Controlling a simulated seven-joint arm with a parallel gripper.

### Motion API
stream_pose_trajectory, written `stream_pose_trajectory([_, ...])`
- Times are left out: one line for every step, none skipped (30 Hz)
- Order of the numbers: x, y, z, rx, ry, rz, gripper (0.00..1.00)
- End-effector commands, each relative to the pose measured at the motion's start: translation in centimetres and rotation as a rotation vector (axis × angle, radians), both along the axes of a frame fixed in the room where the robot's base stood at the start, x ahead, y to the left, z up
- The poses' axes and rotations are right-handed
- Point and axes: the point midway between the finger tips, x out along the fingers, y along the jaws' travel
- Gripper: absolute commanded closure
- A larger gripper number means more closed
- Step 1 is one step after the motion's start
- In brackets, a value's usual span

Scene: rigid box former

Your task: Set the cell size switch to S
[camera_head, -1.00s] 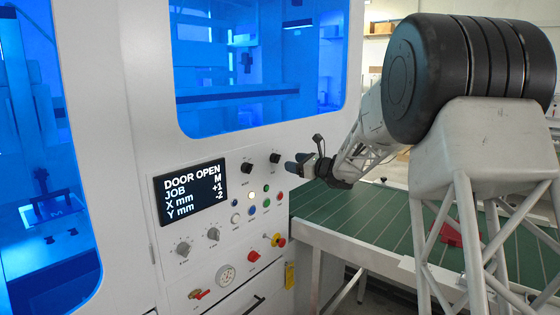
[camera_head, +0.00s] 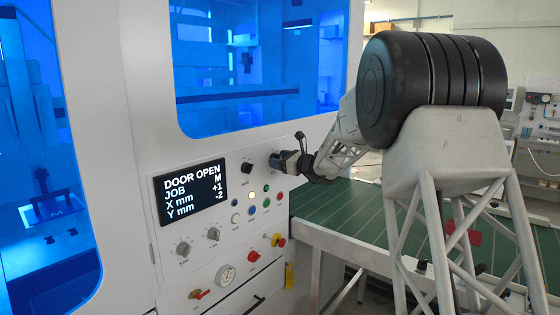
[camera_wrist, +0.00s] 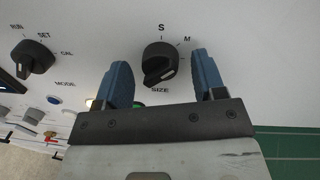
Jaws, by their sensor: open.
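The cell size switch (camera_wrist: 160,60) is a black rotary knob, labelled SIZE below, with S above it and M to its upper right. A further mark to its right is partly hidden by a finger. A pale line shows on the knob's lower right end, but I cannot tell surely which letter it is set to. The display (camera_head: 190,191) reads DOOR OPEN and JOB M. My gripper (camera_wrist: 160,57) is open, with one blue finger on each side of the knob. In the head view my gripper (camera_head: 284,160) is at the panel and largely hides the switch.
The MODE knob (camera_wrist: 33,60), marked RUN, SET and CAL, is left of the switch. Below are several coloured buttons (camera_head: 252,210), two grey knobs (camera_head: 183,249) and a red-yellow emergency button (camera_head: 278,240). A green conveyor (camera_head: 345,210) is at the right.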

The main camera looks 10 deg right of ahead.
Motion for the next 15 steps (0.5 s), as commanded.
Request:
stream_pose_trajectory([0.00, 0.00, 0.00, 0.000, 0.000, 0.000, 0.39])
stream_pose_trajectory([0.00, 0.00, 0.00, 0.000, 0.000, 0.000, 0.44])
stream_pose_trajectory([0.00, 0.00, 0.00, 0.000, 0.000, 0.000, 0.50])
stream_pose_trajectory([-0.01, 0.01, 0.00, 0.000, 0.000, 0.000, 0.55])
stream_pose_trajectory([-0.01, 0.01, -0.01, 0.000, 0.000, 0.000, 0.59])
stream_pose_trajectory([-0.01, 0.00, 0.00, 0.000, 0.000, 0.000, 0.65])
stream_pose_trajectory([0.00, 0.00, 0.00, 0.000, 0.000, 0.000, 0.70])
stream_pose_trajectory([-0.01, -0.01, 0.00, 0.000, 0.000, 0.000, 0.75])
stream_pose_trajectory([-0.01, -0.01, 0.00, 0.000, 0.000, 0.000, 0.81])
stream_pose_trajectory([0.00, -0.01, 0.01, 0.000, 0.000, 0.000, 0.84])
stream_pose_trajectory([0.00, -0.01, 0.01, 0.000, 0.000, 0.000, 0.84])
stream_pose_trajectory([0.00, -0.01, 0.01, -0.001, -0.001, 0.000, 0.84])
stream_pose_trajectory([0.00, -0.01, 0.02, -0.001, -0.001, 0.000, 0.84])
stream_pose_trajectory([0.01, -0.02, 0.02, -0.002, -0.002, 0.000, 0.84])
stream_pose_trajectory([0.01, -0.02, 0.02, -0.004, -0.005, 0.000, 0.84])
